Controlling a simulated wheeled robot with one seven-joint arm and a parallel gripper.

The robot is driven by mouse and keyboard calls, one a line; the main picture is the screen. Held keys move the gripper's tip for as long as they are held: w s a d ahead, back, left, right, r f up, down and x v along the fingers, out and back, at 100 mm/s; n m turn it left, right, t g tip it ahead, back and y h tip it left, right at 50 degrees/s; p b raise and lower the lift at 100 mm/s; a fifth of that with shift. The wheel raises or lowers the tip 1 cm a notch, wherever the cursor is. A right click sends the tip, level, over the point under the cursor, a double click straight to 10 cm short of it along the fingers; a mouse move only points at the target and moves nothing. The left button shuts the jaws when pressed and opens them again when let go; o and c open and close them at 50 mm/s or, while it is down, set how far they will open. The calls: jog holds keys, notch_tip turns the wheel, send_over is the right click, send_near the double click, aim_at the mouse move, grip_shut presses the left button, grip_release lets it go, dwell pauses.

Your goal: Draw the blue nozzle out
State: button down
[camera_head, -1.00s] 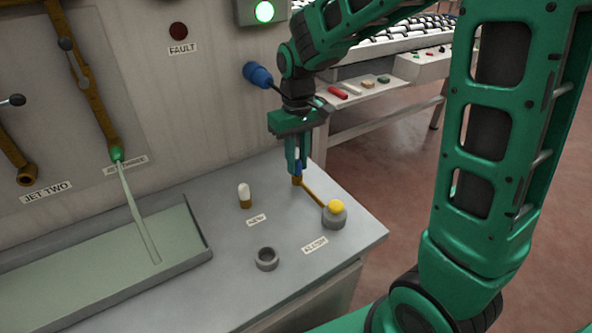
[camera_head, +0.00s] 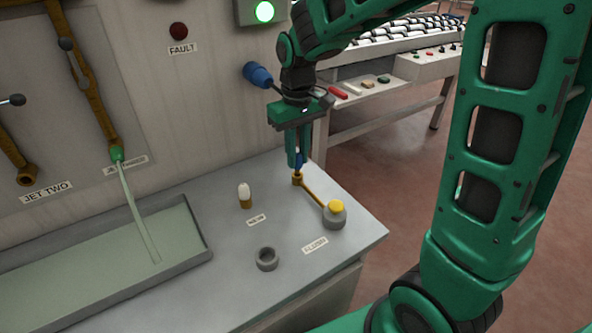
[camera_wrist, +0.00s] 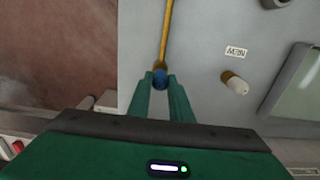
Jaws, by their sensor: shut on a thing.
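The blue nozzle (camera_head: 299,161) is between the fingertips of my gripper (camera_head: 298,164), which is shut on it. It stands upright just above the brass socket at the end of a brass arm (camera_head: 316,196). I cannot tell whether its lower end is still inside the socket. In the wrist view, the top of the blue nozzle (camera_wrist: 160,78) shows between the two green fingers of my gripper (camera_wrist: 160,80), at the near end of the brass arm (camera_wrist: 167,35).
The brass arm runs to a grey post with a yellow cap (camera_head: 336,207). A white-tipped brass nozzle (camera_head: 244,194) stands by the NEW label. An empty grey ring (camera_head: 267,259) is nearer the front. A shallow tray (camera_head: 205,240) lies left. The machine wall (camera_head: 190,100) rises behind.

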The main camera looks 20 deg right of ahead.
jog(key=shift+r, duration=1.25)
jog(key=shift+r, duration=2)
